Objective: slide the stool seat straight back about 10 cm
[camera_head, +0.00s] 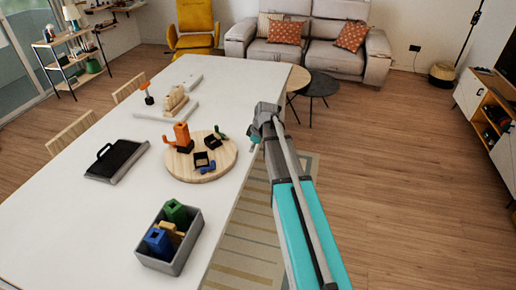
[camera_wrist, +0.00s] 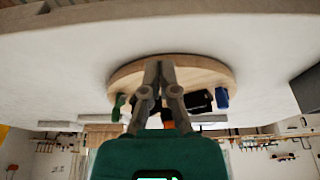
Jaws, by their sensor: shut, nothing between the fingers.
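The round pale wooden disc, the one thing here that looks like a stool seat (camera_head: 222,168), lies flat on the white table. Several small pieces stand on it: an orange block, black parts, a blue piece and a green piece. In the wrist view the disc (camera_wrist: 215,72) appears upside down behind my fingers. My gripper (camera_head: 254,139) is at the table's right edge, beside the disc's upper right rim. Its fingers (camera_wrist: 160,63) are together and empty, and overlap the disc's rim in the wrist view. I cannot tell whether they touch it.
A grey bin (camera_head: 194,252) with green, tan and blue blocks stands nearer on the table (camera_head: 75,215). A black-topped tray (camera_head: 116,160) lies left of the disc. A tan piece (camera_head: 175,101) and pale bars lie farther back. Bare tabletop separates these from the disc.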

